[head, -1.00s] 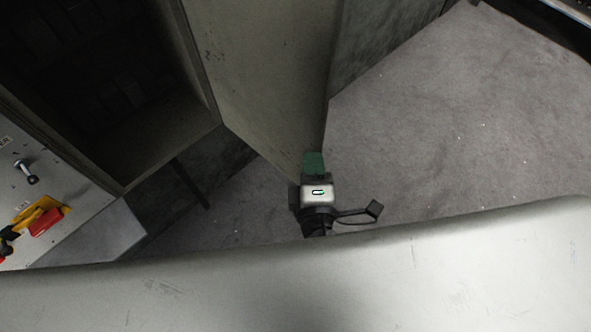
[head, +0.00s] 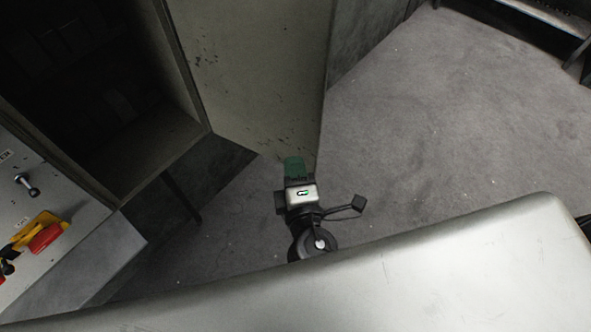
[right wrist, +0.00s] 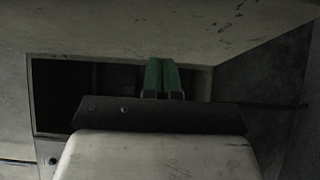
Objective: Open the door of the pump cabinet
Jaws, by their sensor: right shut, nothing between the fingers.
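The pump cabinet (head: 205,103) is at the upper left in the head view, with a dark interior showing. Its door (head: 255,75) is a worn, grey-beige panel and stands wide open, swung out to the right of the opening. My right gripper (head: 294,168) has green fingertips and is at the lower edge of the door. In the right wrist view its two green fingers (right wrist: 161,77) are together with nothing between them, and the door panel (right wrist: 150,28) fills the top. Whether the fingers touch the door I cannot tell. My left gripper is not in view.
A control panel (head: 50,195) with a red and yellow switch (head: 42,238) and a toggle lever is at the left. Grey floor (head: 450,130) is clear to the right of the door. A dark bench or rack (head: 550,18) is at the upper right.

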